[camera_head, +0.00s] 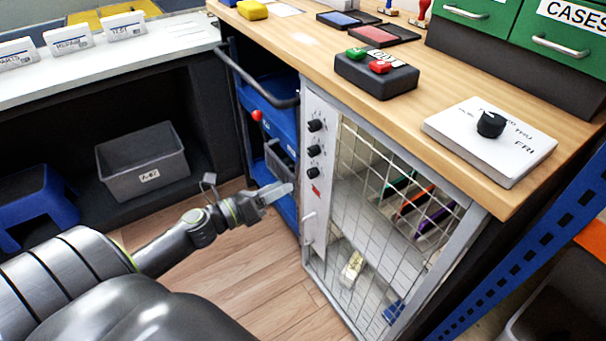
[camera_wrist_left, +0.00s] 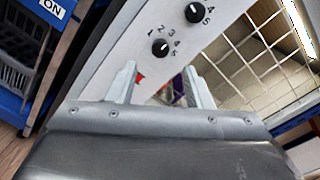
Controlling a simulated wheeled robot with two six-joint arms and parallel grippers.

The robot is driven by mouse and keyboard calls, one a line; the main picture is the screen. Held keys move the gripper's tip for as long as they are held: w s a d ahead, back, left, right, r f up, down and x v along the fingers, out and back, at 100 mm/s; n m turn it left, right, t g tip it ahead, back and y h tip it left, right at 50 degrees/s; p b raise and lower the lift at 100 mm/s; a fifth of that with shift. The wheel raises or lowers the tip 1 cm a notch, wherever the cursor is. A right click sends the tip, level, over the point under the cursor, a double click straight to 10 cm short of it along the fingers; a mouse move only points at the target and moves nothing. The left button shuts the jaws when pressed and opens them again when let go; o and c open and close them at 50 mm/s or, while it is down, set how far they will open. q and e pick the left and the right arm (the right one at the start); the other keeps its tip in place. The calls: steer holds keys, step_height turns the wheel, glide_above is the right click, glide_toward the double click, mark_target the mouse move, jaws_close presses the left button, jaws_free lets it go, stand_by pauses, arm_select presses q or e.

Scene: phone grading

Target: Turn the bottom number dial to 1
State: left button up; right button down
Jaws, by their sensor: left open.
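The bottom number dial (camera_head: 312,172) is a small black knob on the light panel left of the mesh door. In the left wrist view the lower black dial (camera_wrist_left: 160,48) has the digits 1 to 5 around it; I cannot surely tell which one it points at. My left gripper (camera_head: 283,190) is just left of the panel, near the bottom dial's height. In the wrist view my left gripper (camera_wrist_left: 163,88) is open, with nothing between its fingers, and the dial lies beyond the fingertips, apart from them. My right gripper is not in view.
Two more dials, the top (camera_head: 315,125) and the middle (camera_head: 313,151), sit above. A red mark (camera_head: 316,189) and a door handle (camera_head: 308,228) are below. A blue cart (camera_head: 268,95) stands left of the panel. The wooden counter (camera_head: 300,50) overhangs the cabinet.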

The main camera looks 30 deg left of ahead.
mark_target(309, 174)
arm_select(q)
steer(key=shift+p+x, duration=1.3)
steer(key=shift+x, duration=2.5)
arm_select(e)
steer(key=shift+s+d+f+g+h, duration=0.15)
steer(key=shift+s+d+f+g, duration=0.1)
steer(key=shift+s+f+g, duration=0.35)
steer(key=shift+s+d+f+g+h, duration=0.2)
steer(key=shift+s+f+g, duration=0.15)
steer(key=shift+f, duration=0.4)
arm_select(q)
steer(key=c, duration=1)
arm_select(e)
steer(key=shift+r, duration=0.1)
